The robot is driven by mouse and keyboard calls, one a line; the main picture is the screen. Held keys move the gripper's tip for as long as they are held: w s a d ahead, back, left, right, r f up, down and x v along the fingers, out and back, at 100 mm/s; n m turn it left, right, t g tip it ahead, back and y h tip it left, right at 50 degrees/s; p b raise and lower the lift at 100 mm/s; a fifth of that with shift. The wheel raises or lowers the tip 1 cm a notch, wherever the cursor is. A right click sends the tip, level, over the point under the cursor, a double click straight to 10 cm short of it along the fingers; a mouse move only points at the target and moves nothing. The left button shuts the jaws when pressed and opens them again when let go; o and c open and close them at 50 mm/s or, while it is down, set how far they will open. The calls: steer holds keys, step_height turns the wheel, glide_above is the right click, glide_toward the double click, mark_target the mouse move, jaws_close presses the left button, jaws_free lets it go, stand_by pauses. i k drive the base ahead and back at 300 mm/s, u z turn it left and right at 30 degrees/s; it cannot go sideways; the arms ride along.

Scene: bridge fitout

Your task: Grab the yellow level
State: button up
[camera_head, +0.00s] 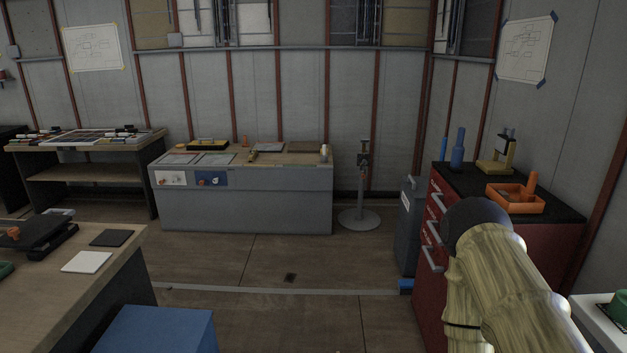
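A long yellow object with dark parts (207,145) lies at the back left of the grey bench (255,209); it may be the yellow level, but it is too small to be sure. A smaller yellowish object (252,156) lies near the middle of the same bench top. My arm rises at the lower right, in front of the red cabinet. My gripper is not in view.
The red cabinet (432,285) at the right holds an orange tray (514,209), a blue bottle (458,150) and a yellowish stand (495,163). A wooden table (75,292) and blue box (157,332) are at lower left. Central floor is mostly clear; a post stand (359,220) is beside the bench.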

mark_target(253, 154)
steer(key=i, duration=3.75)
steer(key=u, duration=2)
steer(key=i, duration=1.05)
steer(key=z, duration=1.45)
steer(key=k, duration=0.2)
steer(key=u, duration=0.35)
